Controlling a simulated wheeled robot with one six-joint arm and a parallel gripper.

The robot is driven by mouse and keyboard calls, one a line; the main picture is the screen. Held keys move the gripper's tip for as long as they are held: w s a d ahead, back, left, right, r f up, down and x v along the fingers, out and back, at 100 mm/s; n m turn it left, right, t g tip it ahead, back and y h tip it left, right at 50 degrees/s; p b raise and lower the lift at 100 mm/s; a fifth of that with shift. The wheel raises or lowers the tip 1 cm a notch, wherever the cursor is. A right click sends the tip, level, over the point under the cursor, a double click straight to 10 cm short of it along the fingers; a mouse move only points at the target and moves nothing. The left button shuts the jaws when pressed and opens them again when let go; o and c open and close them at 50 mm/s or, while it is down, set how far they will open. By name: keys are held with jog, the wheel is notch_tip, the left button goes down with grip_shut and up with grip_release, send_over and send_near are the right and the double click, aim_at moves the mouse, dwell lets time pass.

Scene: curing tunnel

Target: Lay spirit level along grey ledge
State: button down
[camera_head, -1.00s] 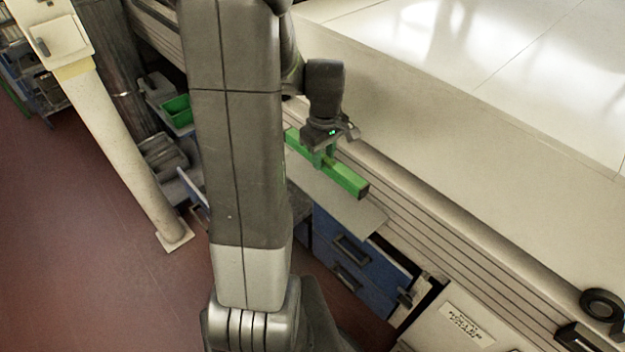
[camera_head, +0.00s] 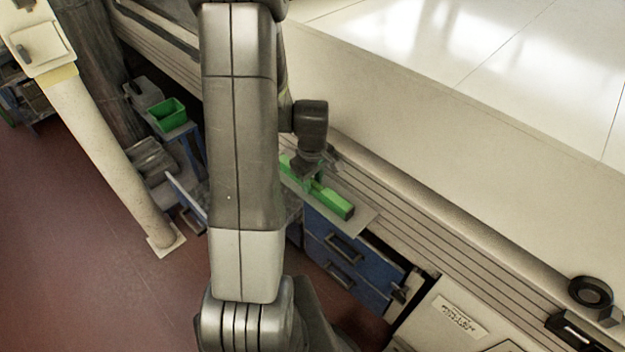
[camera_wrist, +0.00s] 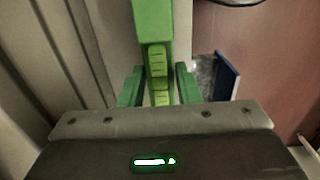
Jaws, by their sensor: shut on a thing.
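The green spirit level (camera_head: 335,204) is in my gripper (camera_head: 312,183), which is shut on it near its middle. In the wrist view the level (camera_wrist: 153,30) runs up the picture between the two green fingers (camera_wrist: 158,88). The grey ledge (camera_head: 362,217) is a flat shelf beside the ribbed wall, above the blue drawers. The level lies over the ledge and roughly along it. I cannot tell whether it touches the ledge. My arm hides the ledge's far left part.
Blue drawers (camera_head: 345,262) stand below the ledge. A green bin (camera_head: 167,113) and grey trays are at the left, near a cream post (camera_head: 110,150). A black tape roll (camera_head: 590,292) lies at the lower right. The ribbed wall (camera_head: 420,225) runs close behind the ledge.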

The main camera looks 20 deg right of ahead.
aim_at(313, 180)
jog(key=shift+f, duration=0.15)
jog(key=c, duration=1.1)
grip_release()
jog(key=shift+o, duration=0.2)
notch_tip(313, 180, up, 12)
jog(key=shift+r, duration=0.2)
